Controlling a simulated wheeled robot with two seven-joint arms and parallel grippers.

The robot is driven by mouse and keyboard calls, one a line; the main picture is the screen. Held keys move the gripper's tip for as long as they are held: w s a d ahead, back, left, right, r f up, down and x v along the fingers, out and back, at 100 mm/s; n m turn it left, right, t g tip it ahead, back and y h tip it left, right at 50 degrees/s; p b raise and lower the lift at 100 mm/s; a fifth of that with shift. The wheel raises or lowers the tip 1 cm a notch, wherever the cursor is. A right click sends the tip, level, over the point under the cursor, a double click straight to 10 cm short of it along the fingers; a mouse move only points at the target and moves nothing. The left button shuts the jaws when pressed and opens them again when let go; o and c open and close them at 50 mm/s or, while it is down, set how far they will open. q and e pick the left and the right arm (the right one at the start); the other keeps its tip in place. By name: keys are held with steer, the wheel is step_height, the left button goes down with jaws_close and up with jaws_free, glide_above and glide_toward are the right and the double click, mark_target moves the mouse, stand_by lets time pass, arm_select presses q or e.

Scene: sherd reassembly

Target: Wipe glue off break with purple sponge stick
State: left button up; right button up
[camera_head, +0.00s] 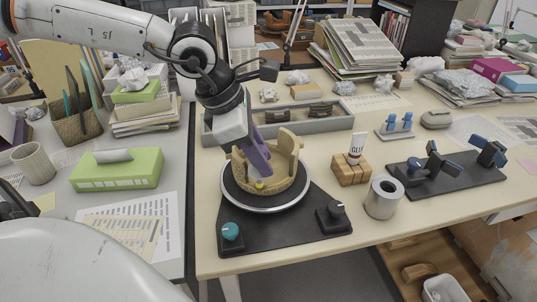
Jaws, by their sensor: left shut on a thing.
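My left gripper (238,128) comes down from the upper left and is shut on the purple sponge stick (259,156). The stick slants down into the tan, partly rebuilt pot (289,165), with its lower end by the pot's near side. A small yellow spot (259,184) shows at that end; I cannot tell whether it is glue or part of the stick. The pot stands on a round turntable (266,208) with a pale rim. Its wall is uneven, higher at the right. The break surface is partly hidden by the stick and gripper. My right gripper is not in view.
A glue tube (356,148) stands in a wooden block (351,172) right of the pot, near a grey roll (384,198). A black base with knobs (231,232) lies under the turntable. A grey tray (325,122) is behind. A dark fixture board (450,181) lies at right.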

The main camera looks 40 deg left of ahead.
arm_select(q)
steer(key=shift+s+a+r, duration=0.25)
steer(key=shift+a+r, duration=0.15)
steer(key=shift+a, duration=0.05)
steer(key=shift+s+d+r+p, duration=0.15)
steer(key=shift+r+p, duration=0.25)
steer(key=shift+r, duration=0.5)
steer(key=shift+s+d+r+p, duration=0.15)
steer(key=shift+r+p, duration=0.25)
steer(key=shift+r, duration=0.5)
steer(key=shift+s+d+r+p, duration=0.15)
steer(key=shift+r+p, duration=0.25)
steer(key=shift+r, duration=0.5)
steer(key=shift+s+d+r+p, duration=0.15)
steer(key=shift+r+p, duration=0.15)
steer(key=shift+r, duration=0.25)
steer(key=shift+w+d+r+p, duration=0.1)
steer(key=shift+r+p, duration=0.15)
steer(key=shift+r, duration=0.3)
steer(key=shift+s+r, duration=0.1)
steer(key=shift+r, duration=0.1)
steer(key=shift+r, duration=0.1)
